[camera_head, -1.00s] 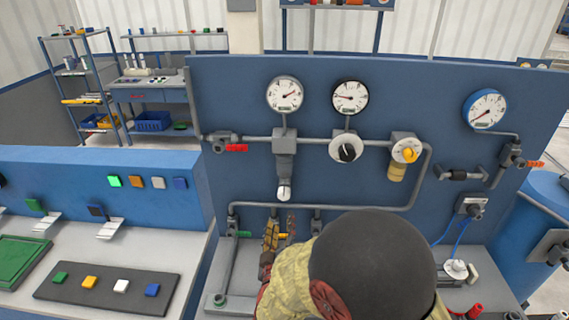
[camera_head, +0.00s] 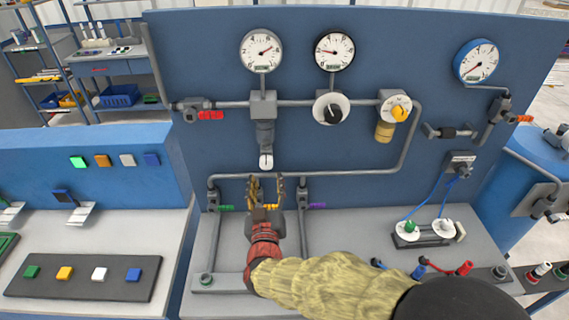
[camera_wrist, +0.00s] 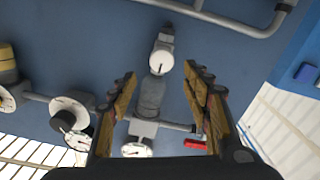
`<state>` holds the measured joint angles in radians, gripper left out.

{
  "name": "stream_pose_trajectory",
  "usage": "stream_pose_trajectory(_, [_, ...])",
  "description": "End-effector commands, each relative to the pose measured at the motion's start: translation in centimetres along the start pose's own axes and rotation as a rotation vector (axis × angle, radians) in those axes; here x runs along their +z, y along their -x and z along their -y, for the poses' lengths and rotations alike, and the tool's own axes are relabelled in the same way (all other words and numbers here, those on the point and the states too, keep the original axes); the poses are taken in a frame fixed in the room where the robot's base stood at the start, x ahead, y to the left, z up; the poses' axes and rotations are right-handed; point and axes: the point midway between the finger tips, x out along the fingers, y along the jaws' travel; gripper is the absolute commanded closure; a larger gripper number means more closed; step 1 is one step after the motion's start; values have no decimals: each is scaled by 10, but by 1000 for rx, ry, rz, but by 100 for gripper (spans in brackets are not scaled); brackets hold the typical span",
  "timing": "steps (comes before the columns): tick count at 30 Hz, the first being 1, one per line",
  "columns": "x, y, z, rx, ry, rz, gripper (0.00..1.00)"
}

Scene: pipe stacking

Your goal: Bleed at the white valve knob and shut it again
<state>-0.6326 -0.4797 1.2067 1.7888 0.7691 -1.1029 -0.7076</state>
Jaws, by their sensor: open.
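The white valve knob (camera_head: 266,162) is at the lower end of a grey cylindrical body (camera_head: 265,134) hanging from the upper pipe on the blue panel. In the wrist view the knob (camera_wrist: 161,63) shows its round white face with a small dark mark, between and just beyond my fingertips. My gripper (camera_head: 267,184) is open and empty. Its fingers point up toward the knob and appear just below it in the head view. I see no contact with the knob. In the wrist view my gripper (camera_wrist: 159,82) has one finger on each side of the knob's line.
A lower grey pipe (camera_head: 350,173) runs behind my gripper, with a green lever (camera_head: 227,208) and a purple lever (camera_head: 317,205) nearby. A red-handled valve (camera_head: 211,115) is at upper left. A black-and-white knob (camera_head: 331,108) and yellow knob (camera_head: 399,112) are to the right.

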Motion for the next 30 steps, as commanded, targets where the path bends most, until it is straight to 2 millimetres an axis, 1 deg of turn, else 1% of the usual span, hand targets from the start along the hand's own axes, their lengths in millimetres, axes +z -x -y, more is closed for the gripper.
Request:
stream_pose_trajectory(5, [4,-6,1,-5,-29,10,51])
stream_pose_trajectory(8, [4,-18,1,-4,-29,9,51])
stream_pose_trajectory(15, [6,-55,1,-3,-27,10,51])
stream_pose_trajectory(19, [5,-69,1,-5,-27,9,51])
stream_pose_trajectory(24, [5,-77,2,-5,-26,9,51])
stream_pose_trajectory(30, [4,-78,2,-6,-26,9,51])
